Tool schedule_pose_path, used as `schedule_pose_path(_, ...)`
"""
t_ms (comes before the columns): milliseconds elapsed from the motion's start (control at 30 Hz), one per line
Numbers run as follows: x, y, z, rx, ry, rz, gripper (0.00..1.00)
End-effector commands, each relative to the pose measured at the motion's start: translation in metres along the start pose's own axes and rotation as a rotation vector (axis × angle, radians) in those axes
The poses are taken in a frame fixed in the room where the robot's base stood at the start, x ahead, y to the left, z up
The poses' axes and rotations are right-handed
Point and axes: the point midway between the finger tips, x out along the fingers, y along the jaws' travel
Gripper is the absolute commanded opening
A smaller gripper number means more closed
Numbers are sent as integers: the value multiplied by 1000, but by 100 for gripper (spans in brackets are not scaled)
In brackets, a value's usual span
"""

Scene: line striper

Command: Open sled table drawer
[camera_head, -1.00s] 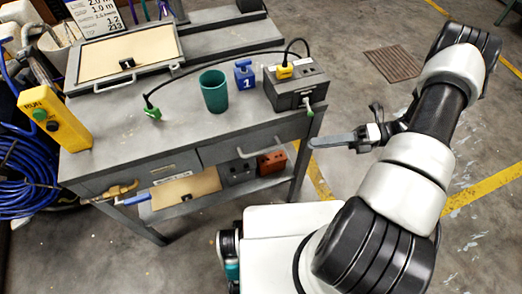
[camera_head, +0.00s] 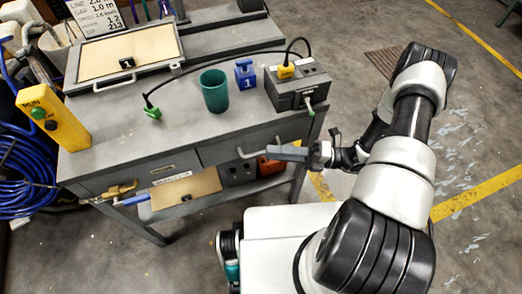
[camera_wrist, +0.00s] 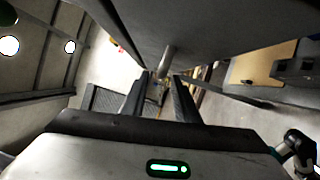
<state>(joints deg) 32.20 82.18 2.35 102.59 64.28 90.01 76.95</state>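The grey sled table (camera_head: 180,120) stands at the left, with two drawers under its top. The right drawer front (camera_head: 225,150) looks shut and has a pale bar handle (camera_head: 248,154). My gripper (camera_head: 272,152) is at the right of this handle, its fingers pointing left toward it. In the wrist view my gripper (camera_wrist: 158,88) shows two dark fingers apart, with nothing held between them. A metal bar, apparently the handle (camera_wrist: 167,60), appears just beyond the fingertips, near the gap. I cannot tell whether they touch.
On the tabletop are a green cup (camera_head: 214,90), a blue weight (camera_head: 244,74), a grey box (camera_head: 297,85) with cables and a yellow RUN box (camera_head: 52,118). A lower shelf (camera_head: 262,185) holds several items.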

Motion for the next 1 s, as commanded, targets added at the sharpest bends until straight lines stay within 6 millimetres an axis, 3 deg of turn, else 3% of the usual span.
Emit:
schedule_pose_path(100,22,0,-1,1,2,1,28)
schedule_pose_path(300,42,0,0,0,1,1,28)
schedule_pose_path(667,47,0,0,-1,1,-1,28)
schedule_pose_path(833,47,0,0,-1,1,-1,0)
schedule_pose_path(1000,47,0,0,-1,1,-1,0)
